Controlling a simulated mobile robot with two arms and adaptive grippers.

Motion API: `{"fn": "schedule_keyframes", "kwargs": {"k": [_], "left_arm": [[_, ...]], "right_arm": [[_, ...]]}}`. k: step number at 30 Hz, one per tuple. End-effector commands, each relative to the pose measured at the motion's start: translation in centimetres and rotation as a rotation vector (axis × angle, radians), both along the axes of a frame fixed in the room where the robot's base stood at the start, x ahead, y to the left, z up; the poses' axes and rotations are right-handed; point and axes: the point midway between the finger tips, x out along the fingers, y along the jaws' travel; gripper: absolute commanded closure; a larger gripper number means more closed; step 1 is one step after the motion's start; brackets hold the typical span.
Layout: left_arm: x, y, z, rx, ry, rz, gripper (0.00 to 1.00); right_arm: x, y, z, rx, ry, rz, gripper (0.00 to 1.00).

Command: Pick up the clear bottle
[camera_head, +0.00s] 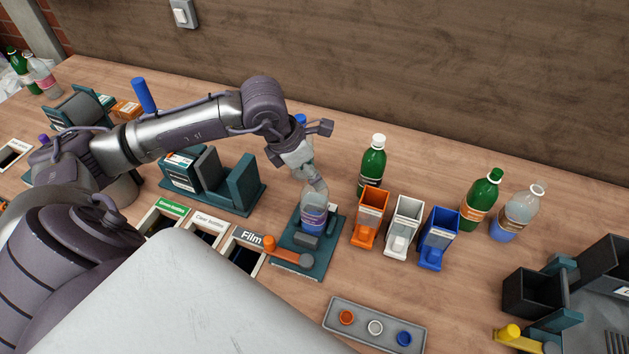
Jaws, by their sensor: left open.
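A clear bottle (313,222) with a blue and purple label stands upright in a teal fixture (291,262) near the middle of the bench. My left gripper (316,186) is open and points down at the top of this bottle. It hides the bottle's neck, and I cannot tell whether the fingers touch it. Another clear bottle (519,213) with an orange and blue label stands at the right, beside a green bottle (480,201). My right gripper is not in view.
Another green bottle (372,164) stands behind orange (369,220), white (404,228) and blue (439,238) dispensers. A grey tray (362,337) with three caps lies in front. Labelled bench openings (208,226) lie left of the fixture. A wall closes the back.

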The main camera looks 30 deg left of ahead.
Motion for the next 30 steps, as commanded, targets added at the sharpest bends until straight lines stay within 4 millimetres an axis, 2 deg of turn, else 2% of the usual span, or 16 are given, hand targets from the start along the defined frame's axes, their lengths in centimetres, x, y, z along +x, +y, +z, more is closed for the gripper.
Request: {"fn": "schedule_keyframes", "kwargs": {"k": [1, 6, 12, 22, 30], "left_arm": [[0.2, -0.2, -0.3, -0.004, 0.002, 0.0, 0.45], [0.6, -0.4, -1.6, -0.001, -0.001, 0.0, 0.45], [0.7, -0.4, -1.7, 0.001, -0.002, -0.001, 0.45], [0.7, -0.4, -1.6, 0.0, -0.002, -0.001, 1.0], [0.7, -0.4, -1.6, 0.0, -0.003, -0.001, 1.0]], "right_arm": [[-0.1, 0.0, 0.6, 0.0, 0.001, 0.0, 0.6], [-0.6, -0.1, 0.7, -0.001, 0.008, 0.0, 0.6], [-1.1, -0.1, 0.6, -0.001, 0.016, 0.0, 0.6], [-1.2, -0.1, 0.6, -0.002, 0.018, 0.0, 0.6], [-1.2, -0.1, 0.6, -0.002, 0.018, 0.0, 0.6]]}}
